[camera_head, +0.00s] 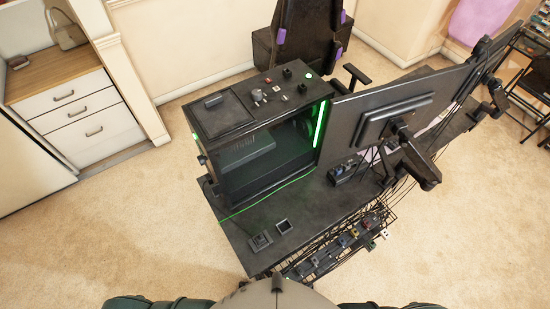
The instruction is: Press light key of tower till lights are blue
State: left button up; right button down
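The black computer tower (215,122) stands on the dark desk, with its glass side towards me. Its lights are green: a bright vertical strip (319,124) glows at its right front edge, and small green glows show at its left end. Its top panel carries several small keys and plugs near the right end. One round key (308,75) glows pale green at the far right corner; others are black, white or red. I cannot tell by label which one is the light key. Neither of my grippers shows in the head view.
Large monitors seen from behind (350,123) stand on arms right of the tower. A black desk (240,237) holds small boxes and a green cable; a wire tray with cables hangs at its near edge. A dark chair (305,30) stands behind. White drawers (85,110) are at left.

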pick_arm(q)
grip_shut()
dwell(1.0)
